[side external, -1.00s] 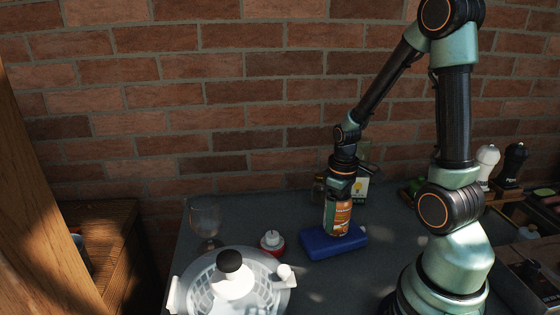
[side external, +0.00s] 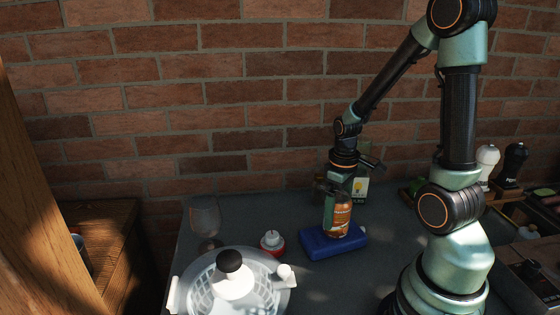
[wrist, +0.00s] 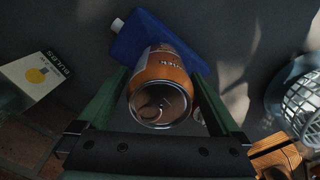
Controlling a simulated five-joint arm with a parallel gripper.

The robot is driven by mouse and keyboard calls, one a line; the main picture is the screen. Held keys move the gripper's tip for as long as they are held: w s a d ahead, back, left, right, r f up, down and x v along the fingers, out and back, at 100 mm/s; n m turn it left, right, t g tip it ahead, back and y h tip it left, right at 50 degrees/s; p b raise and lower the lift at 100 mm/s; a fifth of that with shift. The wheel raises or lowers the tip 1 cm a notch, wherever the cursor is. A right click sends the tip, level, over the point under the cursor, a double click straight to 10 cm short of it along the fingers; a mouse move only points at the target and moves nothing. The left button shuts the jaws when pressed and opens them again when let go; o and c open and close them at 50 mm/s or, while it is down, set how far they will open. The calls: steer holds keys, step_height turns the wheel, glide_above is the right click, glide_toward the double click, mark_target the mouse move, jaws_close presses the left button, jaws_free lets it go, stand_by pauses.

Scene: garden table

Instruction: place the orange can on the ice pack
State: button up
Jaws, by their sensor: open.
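The orange can (side external: 338,221) stands upright on the blue ice pack (side external: 315,245) in the side view. In the wrist view the can (wrist: 160,80) shows its metal top, with the ice pack (wrist: 145,38) beneath and beyond it. My gripper (side external: 335,190) is just above and around the upper part of the can. In the wrist view my gripper (wrist: 160,110) has one finger on each side of the can, with a visible gap at both sides. It is open. The can's base is partly hidden in the wrist view.
A box with a yellow picture (side external: 360,188) stands close behind the can. A red and white bottle (side external: 272,242) and a glass (side external: 205,220) stand to the left. A salad spinner (side external: 232,285) is at the front left. Bare table lies right of the ice pack.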

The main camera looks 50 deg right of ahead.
step_height(320, 180, up, 10)
steer(key=shift+f, duration=0.15)
steer(key=shift+a+r, duration=0.1)
steer(key=shift+r, duration=0.15)
steer(key=w+a+r+t, duration=0.1)
steer(key=a+r+t, duration=0.1)
steer(key=a, duration=0.5)
steer(key=w+a+r+t, duration=0.1)
steer(key=a+r+t, duration=0.2)
steer(key=a+r, duration=0.2)
steer(key=shift+w+a+t, duration=0.2)
steer(key=shift+a+t, duration=0.1)
steer(key=shift+a, duration=0.8)
